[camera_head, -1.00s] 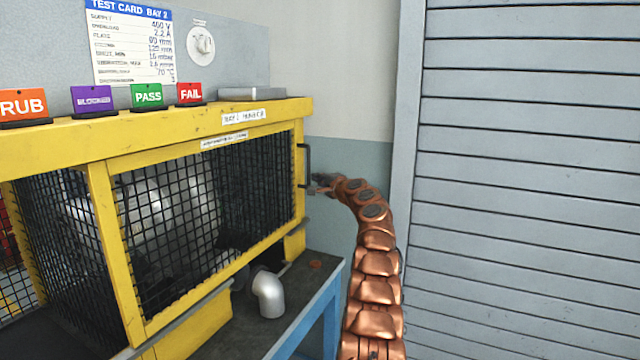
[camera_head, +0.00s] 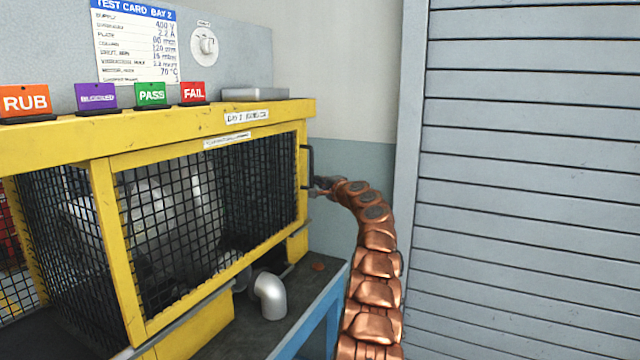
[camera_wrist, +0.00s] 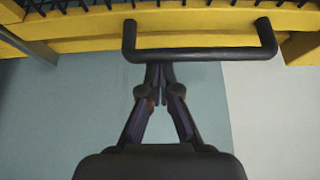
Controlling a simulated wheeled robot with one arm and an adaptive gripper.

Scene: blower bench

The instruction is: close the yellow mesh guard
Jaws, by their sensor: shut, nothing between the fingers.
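The yellow mesh guard (camera_head: 205,147) is a yellow frame with black wire mesh, at the left in the head view. Its panel appears to sit flush in the yellow housing. A black bar handle (camera_head: 309,166) is on the guard's right edge. In the wrist view the handle (camera_wrist: 200,54) runs across the top, in front of the yellow frame. My gripper (camera_head: 322,185) is beside the handle, at its lower part in the head view. In the wrist view my gripper (camera_wrist: 159,72) is shut and empty, its fingertips at the handle bar; contact is unclear.
A grey pipe elbow (camera_head: 270,295) stands on the dark bench top (camera_head: 318,290) below the guard. PASS (camera_head: 150,95), FAIL (camera_head: 194,92) and other signs stand on the housing. A slatted grey shutter (camera_head: 530,180) is at the right.

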